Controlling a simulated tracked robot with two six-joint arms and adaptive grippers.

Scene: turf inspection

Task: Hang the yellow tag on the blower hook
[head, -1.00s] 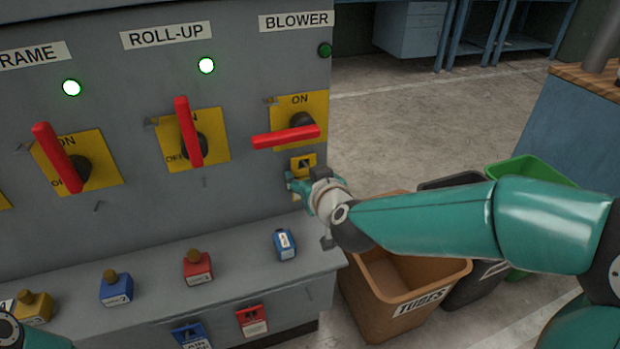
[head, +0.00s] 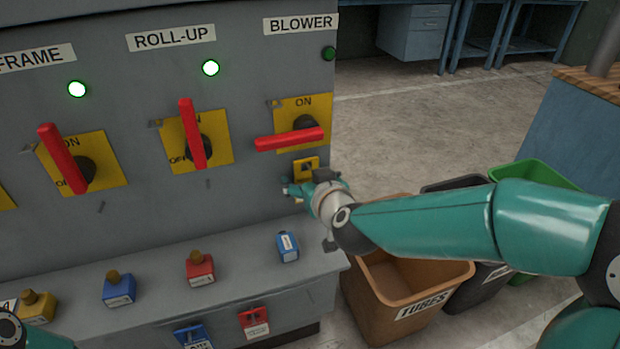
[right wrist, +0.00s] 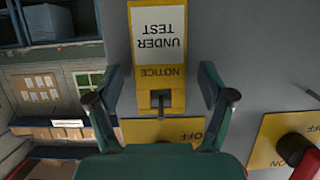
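The yellow tag (head: 306,165), lettered NOTICE UNDER TEST, is against the panel just below the blower switch. In the right wrist view the tag (right wrist: 158,45) appears upside down, and the dark blower hook (right wrist: 161,101) shows at the hole in its top end, so it appears to hang there. My right gripper (head: 296,189) is at the tag. In the right wrist view its fingers (right wrist: 162,95) are wide apart, one on each side of the tag with gaps. The tag's lower part is hidden in the head view. My left gripper is out of view; only part of that arm shows at bottom left.
The blower's red handle (head: 290,139) lies nearly level just above the tag; its lamp (head: 329,53) is dark. Padlocks, including a red one (head: 200,269) and a blue one (head: 287,247), stand on the ledge. A brown TUBES bin (head: 395,325) stands below my right arm.

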